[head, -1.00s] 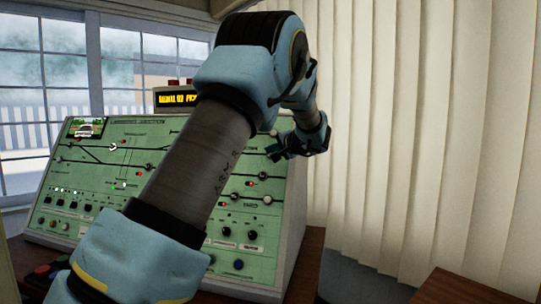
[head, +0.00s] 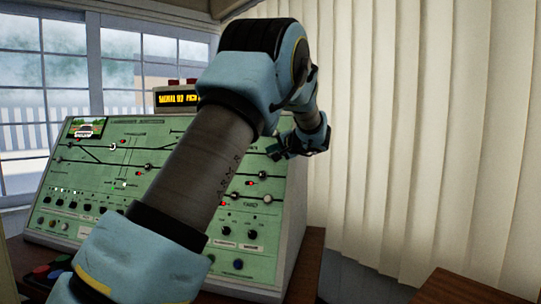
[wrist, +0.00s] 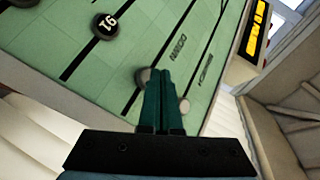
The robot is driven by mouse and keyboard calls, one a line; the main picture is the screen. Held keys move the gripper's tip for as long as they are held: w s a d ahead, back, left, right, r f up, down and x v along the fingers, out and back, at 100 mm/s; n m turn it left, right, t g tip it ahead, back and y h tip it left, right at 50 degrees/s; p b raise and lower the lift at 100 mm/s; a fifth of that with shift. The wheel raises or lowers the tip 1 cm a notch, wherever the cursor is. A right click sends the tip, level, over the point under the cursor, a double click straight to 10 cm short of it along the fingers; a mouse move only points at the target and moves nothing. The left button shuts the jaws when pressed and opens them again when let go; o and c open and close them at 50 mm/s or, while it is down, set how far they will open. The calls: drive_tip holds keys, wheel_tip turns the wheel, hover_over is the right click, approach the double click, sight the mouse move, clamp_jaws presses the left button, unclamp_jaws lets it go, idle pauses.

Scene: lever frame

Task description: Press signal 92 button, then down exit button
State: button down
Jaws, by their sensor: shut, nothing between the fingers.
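The green control panel (head: 60,180) stands on a desk, with track lines, round knobs and small lights. My gripper (head: 283,150) is shut and empty at the panel's upper right side. In the wrist view the closed dark green fingers (wrist: 163,76) point over the panel, beside a grey round button (wrist: 143,74) that they partly cover. I cannot tell if they touch it, and no number shows on it. A black round button (wrist: 105,26) appears upside down and seems to read 91. A pale button (wrist: 184,105) lies right of the fingers. No down exit label is readable.
An amber display (head: 178,98) on top of the panel reads roughly "SIGNAL 92". My arm hides the panel's middle. Cream vertical blinds (head: 420,120) hang to the right, and a window (head: 45,75) is at the left.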

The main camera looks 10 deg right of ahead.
drive_tip(key=shift+w+d+f, duration=0.2)
drive_tip(key=shift+w+f, duration=0.05)
drive_tip(key=shift+w, duration=0.1)
idle(0.6)
drive_tip(key=shift+s+b, duration=0.15)
drive_tip(key=shift+b, duration=0.3)
drive_tip(key=shift+s+a+r+b, duration=0.4)
drive_tip(key=shift+s+b, duration=0.15)
drive_tip(key=shift+b, duration=0.05)
drive_tip(key=shift+s, duration=0.1)
drive_tip(key=shift+s+a+r+b, duration=0.4)
drive_tip(key=shift+s+b, duration=0.1)
drive_tip(key=shift+s, duration=0.1)
drive_tip(key=shift+s+a+r+b, duration=0.4)
drive_tip(key=shift+s+b, duration=0.1)
drive_tip(key=shift+s, duration=0.1)
drive_tip(key=shift+s+a+r+b, duration=0.3)
drive_tip(key=shift+s+r+b, duration=0.1)
drive_tip(key=shift+s+b, duration=0.15)
